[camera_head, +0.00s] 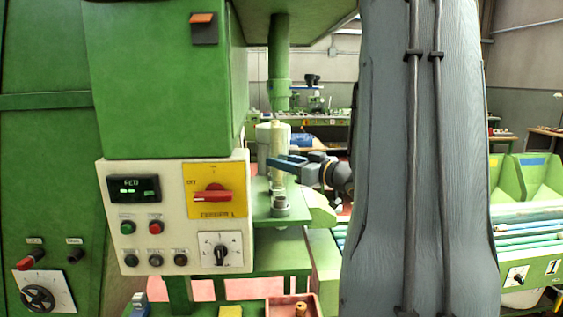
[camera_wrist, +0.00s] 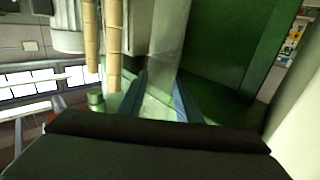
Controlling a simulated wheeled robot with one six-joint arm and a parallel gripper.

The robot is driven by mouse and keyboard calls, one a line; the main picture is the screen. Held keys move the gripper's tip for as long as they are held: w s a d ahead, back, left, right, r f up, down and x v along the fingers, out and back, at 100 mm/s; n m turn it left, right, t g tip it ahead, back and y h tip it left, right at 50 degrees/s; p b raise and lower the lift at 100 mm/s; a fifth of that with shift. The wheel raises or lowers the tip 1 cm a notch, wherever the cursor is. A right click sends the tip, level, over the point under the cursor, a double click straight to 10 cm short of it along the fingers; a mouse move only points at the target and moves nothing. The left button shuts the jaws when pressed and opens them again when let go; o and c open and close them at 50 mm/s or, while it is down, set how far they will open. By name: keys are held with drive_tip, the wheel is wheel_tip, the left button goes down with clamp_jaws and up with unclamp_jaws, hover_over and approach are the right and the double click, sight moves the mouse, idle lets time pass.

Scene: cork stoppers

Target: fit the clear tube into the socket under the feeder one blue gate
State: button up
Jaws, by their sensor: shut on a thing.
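My gripper (camera_head: 284,163) is shut on the clear tube (camera_wrist: 163,65). In the wrist view the tube is see-through and passes between the two blue fingers. In the head view the tube is hard to tell from the pale, cork-coloured column (camera_head: 278,142) at the fingertips. A grey ring-shaped socket (camera_head: 280,208) sits on a green shelf below my gripper. A green spout (camera_head: 279,92) hangs from the machine above. The tube's lower end is hidden in the wrist view, and I cannot tell whether it touches the socket. I cannot make out a blue gate.
A control panel (camera_head: 175,215) with a red switch stands just left of the shelf. Two cork-coloured columns (camera_wrist: 114,45) stand left of the tube in the wrist view. A green wall (camera_wrist: 225,50) is close on its right. Green bins (camera_head: 540,175) stand far right.

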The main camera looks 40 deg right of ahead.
drive_tip(key=shift+f, duration=0.65)
drive_tip(key=o, duration=1.2)
drive_tip(key=shift+c, duration=0.2)
drive_tip(key=b+v, duration=0.2)
drive_tip(key=v, duration=0.5)
drive_tip(key=shift+s, duration=0.4)
drive_tip(key=shift+d, duration=0.1)
